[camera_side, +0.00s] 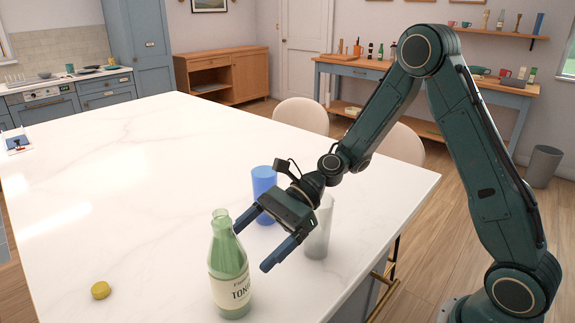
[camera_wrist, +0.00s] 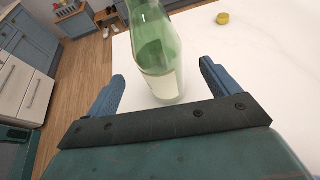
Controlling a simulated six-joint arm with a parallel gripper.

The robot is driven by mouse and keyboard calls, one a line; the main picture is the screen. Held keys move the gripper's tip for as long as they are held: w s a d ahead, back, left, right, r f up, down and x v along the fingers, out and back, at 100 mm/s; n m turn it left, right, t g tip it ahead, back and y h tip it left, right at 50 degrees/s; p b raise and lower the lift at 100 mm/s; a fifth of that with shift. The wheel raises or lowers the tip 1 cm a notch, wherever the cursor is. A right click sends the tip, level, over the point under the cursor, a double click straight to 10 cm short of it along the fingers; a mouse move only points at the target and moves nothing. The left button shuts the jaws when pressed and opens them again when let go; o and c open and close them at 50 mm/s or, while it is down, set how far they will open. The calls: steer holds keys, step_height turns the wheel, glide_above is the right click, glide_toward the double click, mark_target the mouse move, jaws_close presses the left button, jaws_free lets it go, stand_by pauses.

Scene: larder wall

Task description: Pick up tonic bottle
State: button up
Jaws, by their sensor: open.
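The tonic bottle (camera_side: 229,268) is green glass with a pale label and stands upright near the front edge of the white table. In the wrist view the bottle (camera_wrist: 158,55) shows ahead of and between my two blue fingers. My gripper (camera_side: 252,242) is open and empty, with its fingers pointing toward the bottle from the right. One finger tip shows close beside the bottle's neck in the side view; I cannot tell whether they touch.
A yellow cap (camera_side: 100,290) lies on the table left of the bottle; it also shows in the wrist view (camera_wrist: 223,18). A blue cup (camera_side: 264,192) and a clear grey glass (camera_side: 318,232) stand behind my gripper. The table's (camera_side: 120,180) left and far parts are mostly clear.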

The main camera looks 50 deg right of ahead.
mark_target(211, 277)
steer(key=shift+w+a+f, duration=0.1)
steer(key=shift+a+f, duration=0.15)
steer(key=shift+a, duration=0.45)
steer(key=shift+x, duration=2.6)
steer(key=shift+r, duration=0.15)
steer(key=c, duration=1.7)
steer(key=shift+r, duration=0.45)
steer(key=shift+r, duration=9.4)
steer(key=shift+r, duration=0.35)
